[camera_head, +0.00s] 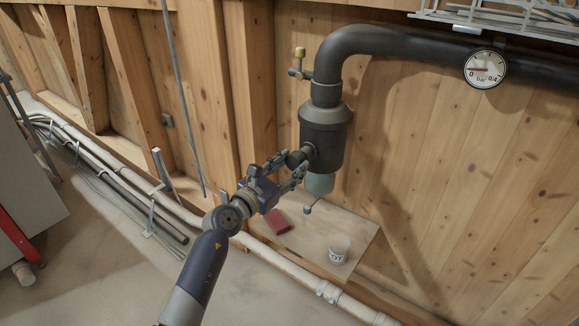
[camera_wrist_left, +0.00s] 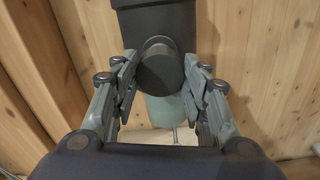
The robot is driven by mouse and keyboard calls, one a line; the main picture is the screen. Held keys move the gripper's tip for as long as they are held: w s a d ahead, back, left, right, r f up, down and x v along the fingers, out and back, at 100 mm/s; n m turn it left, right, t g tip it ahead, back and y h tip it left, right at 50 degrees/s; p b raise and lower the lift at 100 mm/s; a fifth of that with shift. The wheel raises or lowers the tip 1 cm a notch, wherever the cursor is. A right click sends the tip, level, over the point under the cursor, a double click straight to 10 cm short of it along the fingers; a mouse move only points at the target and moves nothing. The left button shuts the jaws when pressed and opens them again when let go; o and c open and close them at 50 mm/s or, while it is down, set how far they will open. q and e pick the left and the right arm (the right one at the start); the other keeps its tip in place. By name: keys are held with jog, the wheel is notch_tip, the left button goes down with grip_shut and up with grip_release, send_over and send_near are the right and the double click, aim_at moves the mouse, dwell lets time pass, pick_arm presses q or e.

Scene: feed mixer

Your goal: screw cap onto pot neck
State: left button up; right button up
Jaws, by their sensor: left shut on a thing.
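The dark pot (camera_head: 322,138) hangs upright from a thick black pipe, with a pale green bowl (camera_head: 320,183) at its bottom. A short side neck (camera_head: 309,151) sticks out of the pot toward my arm. My left gripper (camera_head: 297,165) is at this neck, its fingers shut on the round black cap (camera_head: 294,158). In the left wrist view the cap (camera_wrist_left: 160,67) sits between the two fingers, in front of the pot (camera_wrist_left: 155,20). The cap lines up with the neck and appears to meet it; the thread is hidden. My right gripper is out of view.
Below the pot, a wooden shelf (camera_head: 345,225) holds a red block (camera_head: 278,221) and a white cup (camera_head: 339,249). A brass-topped valve (camera_head: 299,62) and a gauge (camera_head: 485,69) are on the pipework above. Wooden posts (camera_head: 245,80) stand close left of the pot.

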aim_at(293, 164)
pick_arm(q)
jog(key=shift+w+d, duration=0.3)
jog(key=shift+w, duration=0.1)
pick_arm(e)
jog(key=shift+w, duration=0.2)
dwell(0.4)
pick_arm(q)
jog(key=shift+w+d+b, duration=0.3)
jog(key=shift+w+d, duration=0.15)
jog(key=shift+w, duration=0.15)
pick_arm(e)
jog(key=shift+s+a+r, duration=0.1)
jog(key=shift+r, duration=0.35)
pick_arm(q)
jog(key=shift+w+d, duration=0.15)
jog(key=shift+w, duration=0.1)
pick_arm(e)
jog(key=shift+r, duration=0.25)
pick_arm(q)
jog(key=o, duration=1.1)
jog(key=shift+c, duration=0.2)
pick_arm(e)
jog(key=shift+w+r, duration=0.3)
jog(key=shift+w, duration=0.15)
